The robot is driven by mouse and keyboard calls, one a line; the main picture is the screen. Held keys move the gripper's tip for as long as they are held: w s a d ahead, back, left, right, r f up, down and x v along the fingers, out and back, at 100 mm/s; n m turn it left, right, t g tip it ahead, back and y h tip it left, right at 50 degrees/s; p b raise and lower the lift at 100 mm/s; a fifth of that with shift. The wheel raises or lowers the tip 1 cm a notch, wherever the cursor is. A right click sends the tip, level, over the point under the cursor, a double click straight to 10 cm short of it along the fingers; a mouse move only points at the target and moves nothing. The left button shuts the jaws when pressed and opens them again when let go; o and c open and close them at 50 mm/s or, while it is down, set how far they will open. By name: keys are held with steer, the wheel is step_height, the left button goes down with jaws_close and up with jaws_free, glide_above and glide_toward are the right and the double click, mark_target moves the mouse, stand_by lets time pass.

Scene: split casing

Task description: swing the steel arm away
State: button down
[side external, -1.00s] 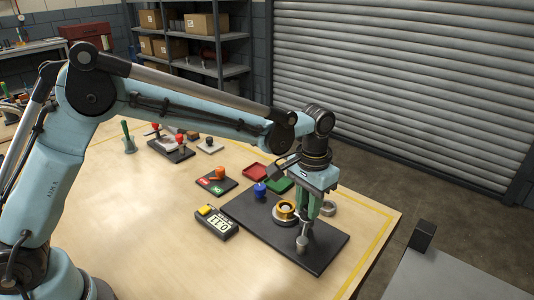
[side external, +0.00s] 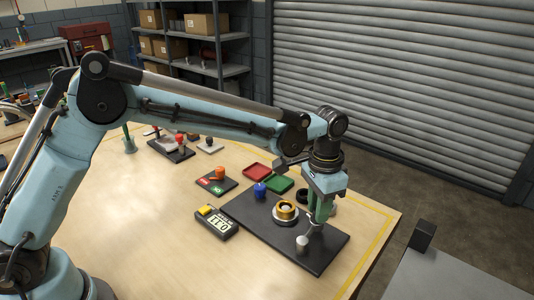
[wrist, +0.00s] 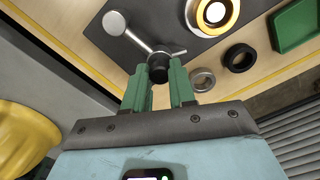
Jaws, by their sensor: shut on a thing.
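The steel arm (wrist: 136,39) runs from a round steel post (wrist: 115,23) towards a black knob (wrist: 158,62) in the wrist view. A short thin rod sticks out to the right beside the knob. In the side view the post (side external: 302,243) stands near the front of the dark base plate (side external: 263,232). My gripper (wrist: 160,76) has its green fingers shut on the knob end of the steel arm; the fingers partly hide it. In the side view my gripper (side external: 318,221) is low over the plate's right side. The brass-ringed casing (side external: 286,210) is left of my gripper, apart from it.
A blue knob (side external: 260,189) stands on the plate's far corner. A black ring and a grey ring (wrist: 202,79) lie beyond the plate. Green (side external: 278,184) and red (side external: 257,172) trays are behind. A meter (side external: 217,223) lies left of the plate; the table's left front is bare.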

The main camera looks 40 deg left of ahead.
steer(key=shift+s+d+m, duration=0.1)
steer(key=shift+d+m, duration=0.65)
steer(key=shift+m, duration=0.5)
steer(key=shift+d+m, duration=0.7)
steer(key=shift+m, duration=0.55)
steer(key=shift+d, duration=0.1)
steer(key=c, duration=0.9)
jaws_free()
steer(key=shift+r, duration=0.1)
step_height(320, 180, up, 12)
